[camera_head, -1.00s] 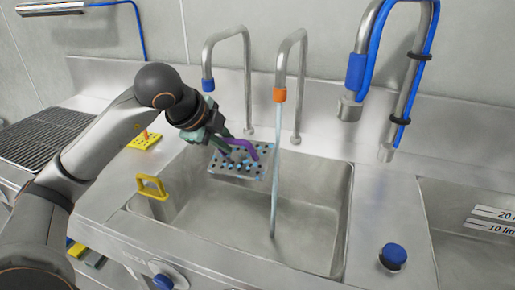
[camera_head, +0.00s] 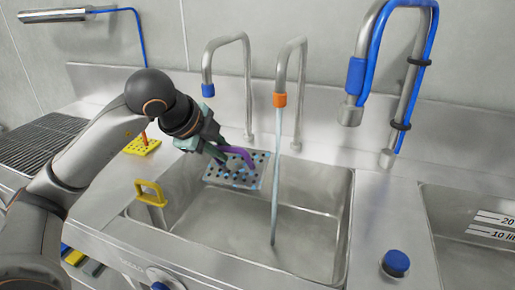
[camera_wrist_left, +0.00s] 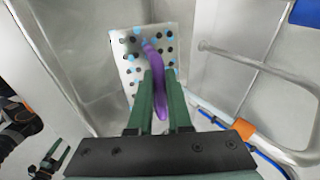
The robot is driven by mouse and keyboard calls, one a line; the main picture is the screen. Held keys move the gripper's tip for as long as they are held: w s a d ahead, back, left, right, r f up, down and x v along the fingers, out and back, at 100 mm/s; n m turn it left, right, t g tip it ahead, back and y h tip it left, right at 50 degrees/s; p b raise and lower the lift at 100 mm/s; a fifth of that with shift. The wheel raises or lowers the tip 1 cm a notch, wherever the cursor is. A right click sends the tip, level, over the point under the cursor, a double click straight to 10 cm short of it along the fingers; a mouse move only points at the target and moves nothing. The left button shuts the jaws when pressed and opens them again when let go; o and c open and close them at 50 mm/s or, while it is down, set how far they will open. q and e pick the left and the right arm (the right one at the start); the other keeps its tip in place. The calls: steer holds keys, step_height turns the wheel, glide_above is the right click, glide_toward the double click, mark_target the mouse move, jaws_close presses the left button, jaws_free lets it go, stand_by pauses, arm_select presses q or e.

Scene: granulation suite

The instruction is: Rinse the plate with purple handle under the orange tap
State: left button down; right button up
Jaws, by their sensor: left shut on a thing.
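The plate with purple handle (camera_head: 235,172) is a perforated metal sheet with dark holes and blue spots. It hangs tilted over the left back part of the sink. My left gripper (camera_head: 224,154) is shut on its purple handle (camera_head: 240,155); the left wrist view shows the handle (camera_wrist_left: 161,100) between the green fingers (camera_wrist_left: 158,86) and the plate (camera_wrist_left: 140,55) beyond. The orange tap (camera_head: 280,100) runs a water stream (camera_head: 275,190) into the sink, just right of the plate and apart from it. A green-fingered gripper (camera_wrist_left: 55,157), apparently my right, shows small at the wrist view's lower left.
The sink (camera_head: 300,225) has open room right of the stream. A blue-ringed tap (camera_head: 208,90) stands left of the orange one. A yellow handle (camera_head: 150,192) is at the sink's left edge, a yellow plate (camera_head: 142,147) behind it. A blue-hosed spray tap (camera_head: 353,85) hangs right.

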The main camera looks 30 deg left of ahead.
arm_select(q)
steer(key=shift+r, duration=0.1)
stand_by(0.4)
steer(key=s+f+v, duration=0.1)
steer(key=v, duration=0.5)
steer(key=shift+b, duration=0.35)
steer(key=shift+s+a+r, duration=0.1)
steer(key=shift+a, duration=0.05)
